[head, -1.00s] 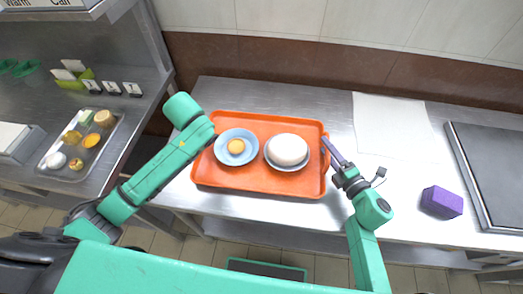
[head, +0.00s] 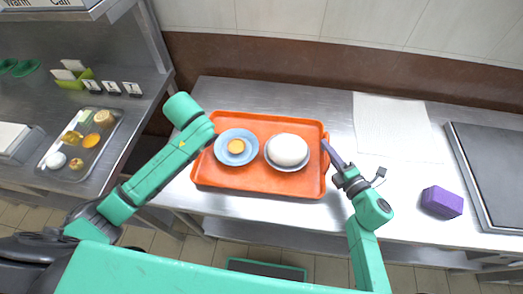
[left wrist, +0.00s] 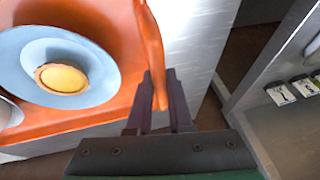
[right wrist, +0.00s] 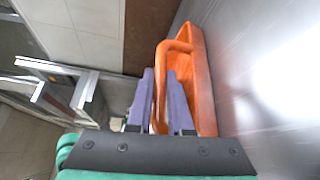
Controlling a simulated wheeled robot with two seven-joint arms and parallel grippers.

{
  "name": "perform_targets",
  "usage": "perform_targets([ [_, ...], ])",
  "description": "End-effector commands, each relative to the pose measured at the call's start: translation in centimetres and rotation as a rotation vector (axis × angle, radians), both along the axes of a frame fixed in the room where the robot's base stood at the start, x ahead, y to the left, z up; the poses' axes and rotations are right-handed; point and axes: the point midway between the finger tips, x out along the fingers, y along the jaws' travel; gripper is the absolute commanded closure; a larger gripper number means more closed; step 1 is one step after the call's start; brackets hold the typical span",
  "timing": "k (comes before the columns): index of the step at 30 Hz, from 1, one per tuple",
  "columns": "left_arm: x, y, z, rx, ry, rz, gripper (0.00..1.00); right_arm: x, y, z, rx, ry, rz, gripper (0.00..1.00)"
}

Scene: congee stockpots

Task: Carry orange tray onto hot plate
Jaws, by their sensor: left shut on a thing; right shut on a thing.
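The orange tray (head: 255,185) lies on the steel counter. It carries a blue plate (head: 223,153) with a small yellow tart (head: 236,146), and a white domed item (head: 288,149) on a dish. My left gripper (left wrist: 158,90) is shut on the tray's left handle; in the head view my arm hides its fingers. My right gripper (head: 329,146) is shut on the tray's right handle, and its fingers straddle the orange loop (right wrist: 165,65) in the right wrist view. The hot plate (head: 495,165), a dark flat panel with a metal frame, is at the far right.
A purple block (head: 442,202) stands near the counter's front edge, between the tray and the hot plate. A white sheet (head: 393,125) lies flat behind it. A side counter at left holds a metal tray (head: 62,178) of small foods and several labels.

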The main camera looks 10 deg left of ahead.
Motion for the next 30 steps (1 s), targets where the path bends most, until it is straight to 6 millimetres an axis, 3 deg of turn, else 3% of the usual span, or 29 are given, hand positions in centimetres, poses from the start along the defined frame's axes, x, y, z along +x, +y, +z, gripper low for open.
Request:
perform_targets([
  [23, 0.0, 0.1, 0.1, 0.001, -0.001, 0.001, 1.0, 0.0, -0.1, -0.1, -0.001, 0.001, -0.001, 1.0],
  [30, 0.1, 0.1, 1.5, 0.002, -0.005, 0.002, 1.0, 0.0, 0.0, 1.4, 0.001, -0.001, -0.001, 1.0],
])
